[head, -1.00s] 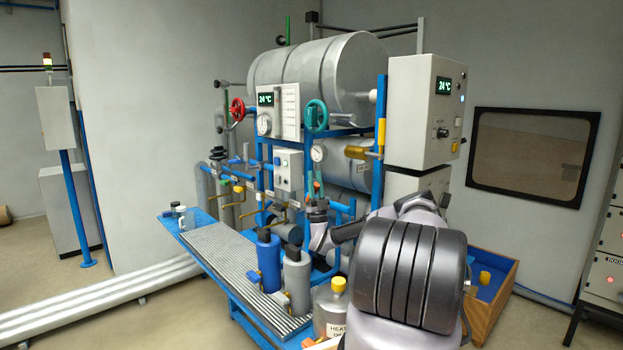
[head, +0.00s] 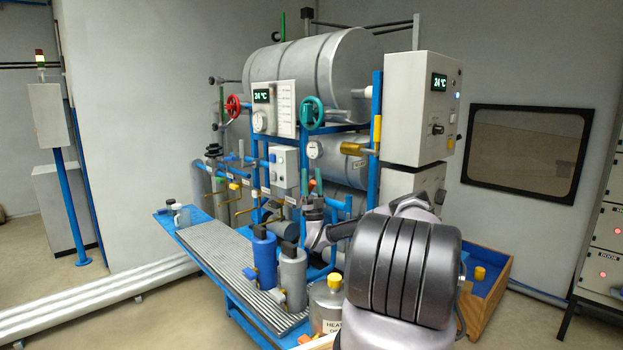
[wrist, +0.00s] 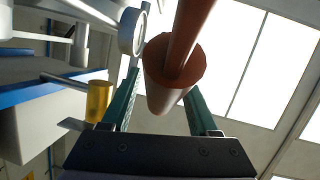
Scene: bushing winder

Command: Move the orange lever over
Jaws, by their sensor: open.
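The orange lever (wrist: 175,75) shows in the wrist view as a reddish-orange rod with a thicker round end. It extends up and out of the top of the picture. My gripper (wrist: 163,88) has its two teal fingers apart, one on each side of the thick end. I cannot tell whether either finger touches it. In the head view my gripper (head: 312,188) is small, among the blue frame and pipes below the round gauge. The lever is too small there to make out clearly, and my arm covers part of that area.
A yellow cylinder (wrist: 98,101) on a rod and a white ring (wrist: 132,32) are close on the left in the wrist view. In the head view, blue (head: 263,258) and grey (head: 292,275) bottles stand on the grated bench (head: 225,260) near my arm. A teal handwheel (head: 312,112) is above.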

